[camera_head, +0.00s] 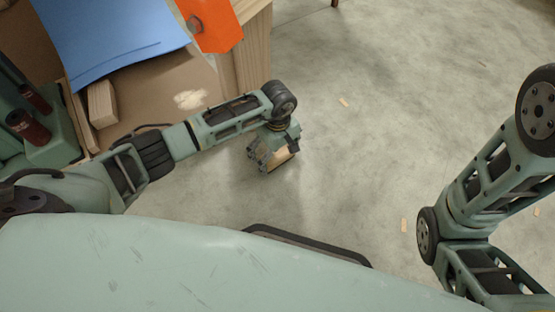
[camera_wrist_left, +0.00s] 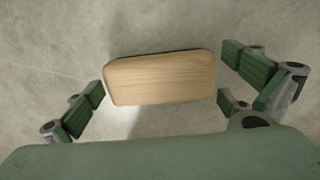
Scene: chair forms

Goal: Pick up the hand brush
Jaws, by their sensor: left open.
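The hand brush, as far as I can tell, is the light wooden block with rounded corners (camera_wrist_left: 160,78) in the left wrist view. It lies between the open fingers of my left gripper (camera_wrist_left: 170,95), with a gap on both sides. In the head view a small part of its wood (camera_head: 283,156) shows beside my left gripper (camera_head: 268,160), which hides the rest. Bristles are not visible. Only links of my right arm show at the right; its gripper is out of view.
A workbench (camera_head: 135,93) with a blue sheet (camera_head: 110,35), a wood block (camera_head: 102,104) and an orange object (camera_head: 212,22) stands at the upper left. The grey concrete floor (camera_head: 400,110) is mostly clear, with a few small wood chips (camera_head: 344,102).

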